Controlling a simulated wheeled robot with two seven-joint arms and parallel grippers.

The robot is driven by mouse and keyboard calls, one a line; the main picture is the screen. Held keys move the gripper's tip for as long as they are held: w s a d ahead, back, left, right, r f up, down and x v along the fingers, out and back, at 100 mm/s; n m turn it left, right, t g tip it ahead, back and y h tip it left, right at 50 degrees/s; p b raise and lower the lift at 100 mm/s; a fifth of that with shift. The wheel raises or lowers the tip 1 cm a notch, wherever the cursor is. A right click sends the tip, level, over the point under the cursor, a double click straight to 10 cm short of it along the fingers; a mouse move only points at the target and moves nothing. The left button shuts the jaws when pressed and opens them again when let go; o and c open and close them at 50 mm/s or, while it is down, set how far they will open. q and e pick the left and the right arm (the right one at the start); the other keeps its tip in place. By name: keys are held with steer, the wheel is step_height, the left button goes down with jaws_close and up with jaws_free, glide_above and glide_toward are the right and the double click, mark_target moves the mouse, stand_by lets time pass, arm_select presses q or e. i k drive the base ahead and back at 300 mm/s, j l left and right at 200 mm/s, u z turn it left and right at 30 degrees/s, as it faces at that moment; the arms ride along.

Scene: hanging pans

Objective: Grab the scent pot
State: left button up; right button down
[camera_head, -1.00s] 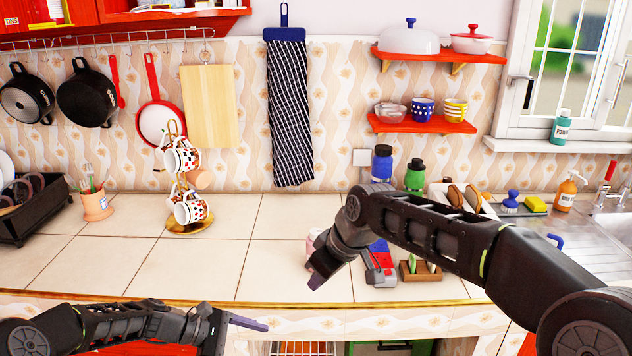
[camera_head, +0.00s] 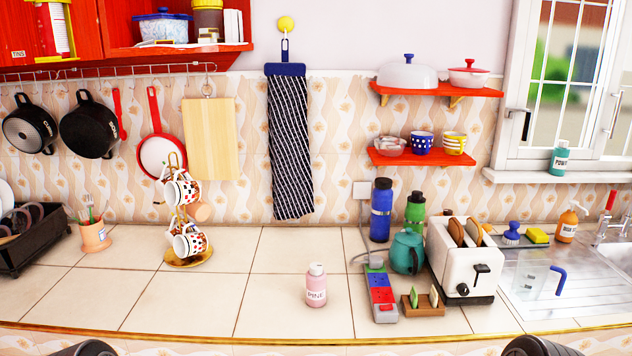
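A small pink bottle-like pot (camera_head: 316,290) with a white cap and a label that seems to read "PINE" stands upright on the tiled counter, near its front edge. It looks like the scent pot. Nothing touches it and it is fully visible. Neither of my grippers is in view. Only rounded dark parts of my arms show at the bottom edge, one at the left and one right of centre.
Right of the pot are a red and blue power strip (camera_head: 382,295), a small wooden holder (camera_head: 423,305), a teal pot (camera_head: 407,252) and a white toaster (camera_head: 466,262). A mug tree (camera_head: 187,255) stands to the left. The counter (camera_head: 265,300) left of the pot is clear.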

mark_target(315, 286)
steer(key=i+l, duration=0.1)
steer(key=l, duration=1.05)
steer(key=i+l, duration=0.15)
steer(key=l, duration=0.45)
